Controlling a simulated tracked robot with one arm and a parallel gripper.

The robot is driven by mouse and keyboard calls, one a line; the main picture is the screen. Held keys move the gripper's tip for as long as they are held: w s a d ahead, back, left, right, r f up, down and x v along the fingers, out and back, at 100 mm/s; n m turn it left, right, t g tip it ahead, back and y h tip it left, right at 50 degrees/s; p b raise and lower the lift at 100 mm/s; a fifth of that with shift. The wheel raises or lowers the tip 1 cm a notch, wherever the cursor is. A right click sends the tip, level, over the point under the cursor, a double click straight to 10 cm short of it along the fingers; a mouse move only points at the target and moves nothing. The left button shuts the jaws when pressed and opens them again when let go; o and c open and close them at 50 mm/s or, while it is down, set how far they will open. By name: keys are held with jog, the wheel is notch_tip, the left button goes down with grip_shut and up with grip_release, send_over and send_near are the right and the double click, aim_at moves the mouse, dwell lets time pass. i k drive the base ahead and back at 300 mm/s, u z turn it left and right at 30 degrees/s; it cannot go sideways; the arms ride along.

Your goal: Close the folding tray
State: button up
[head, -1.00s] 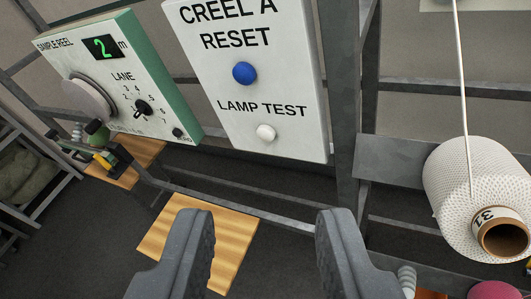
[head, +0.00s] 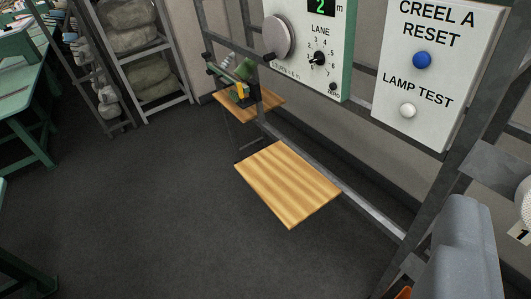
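The folding tray appears to be the bare, striped wooden board (head: 288,184) in the middle of the head view. It sticks out roughly level from the lower rail of the grey metal frame, with nothing on it. My gripper (head: 462,245) shows only in part at the lower right, as one grey finger. The other finger is not visible, so its opening cannot be judged. The visible finger is to the right of the tray in the picture and apart from it.
A smaller wooden shelf (head: 265,104) with tools stands behind the tray. A sample reel panel (head: 335,79) and a creel reset panel (head: 437,112) hang above on the frame. A rack with sacks (head: 150,60) and green tables (head: 28,110) stand left. Dark floor (head: 130,210) left of the tray is clear.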

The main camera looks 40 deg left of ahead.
aim_at(293, 189)
jog(key=u, duration=0.55)
jog(key=i, duration=1.3)
jog(key=z, duration=0.1)
